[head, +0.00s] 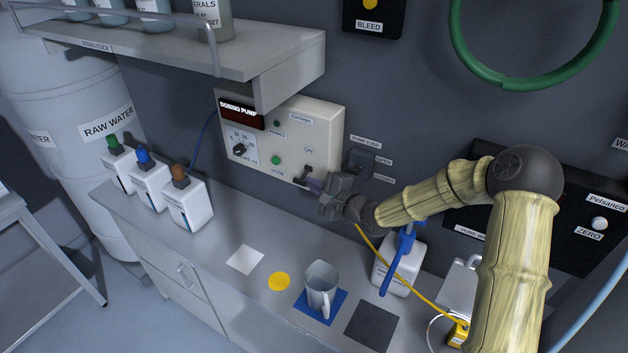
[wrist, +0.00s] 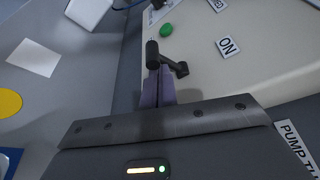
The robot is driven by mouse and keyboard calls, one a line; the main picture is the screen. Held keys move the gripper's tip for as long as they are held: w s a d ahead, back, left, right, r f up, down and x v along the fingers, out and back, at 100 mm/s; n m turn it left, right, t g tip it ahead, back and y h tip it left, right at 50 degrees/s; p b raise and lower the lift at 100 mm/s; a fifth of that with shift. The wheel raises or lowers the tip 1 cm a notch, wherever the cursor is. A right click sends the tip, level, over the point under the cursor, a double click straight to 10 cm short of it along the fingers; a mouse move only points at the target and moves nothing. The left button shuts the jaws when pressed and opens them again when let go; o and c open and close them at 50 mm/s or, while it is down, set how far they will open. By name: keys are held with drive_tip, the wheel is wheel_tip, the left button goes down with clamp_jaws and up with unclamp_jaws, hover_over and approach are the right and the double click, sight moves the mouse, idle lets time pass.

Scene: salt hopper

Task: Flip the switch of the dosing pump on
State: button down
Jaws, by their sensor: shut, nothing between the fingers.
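The dosing pump (head: 325,115) is a cream box on the dark wall, with a dark name plate, a dial and green lamps. Its black switch lever (head: 303,172) is at the lower right of its front, below the ON label (head: 309,151). In the wrist view the lever (wrist: 165,58) has a thick crossbar end, and the ON label (wrist: 228,46) is to its right. My gripper (head: 313,186) is at the lever, its purple fingers (wrist: 158,88) shut and empty. The fingertips overlap the lever's underside in view; whether they touch is unclear.
Below is a grey counter with a mug (head: 320,285) on a blue mat, a white card (head: 245,259) and a yellow disc (head: 279,281). Several capped white bottles stand left. A shelf (head: 170,45) overhangs the pump's upper left. A blue-handled bottle (head: 399,262) stands below my arm.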

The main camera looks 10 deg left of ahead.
drive_tip(key=shift+r+m+g+p, duration=0.3)
drive_tip(key=shift+r+m+p, duration=0.3)
drive_tip(key=shift+r+p, duration=0.35)
drive_tip(key=shift+s+a+r, duration=0.1)
drive_tip(key=shift+r, duration=0.1)
idle(1.3)
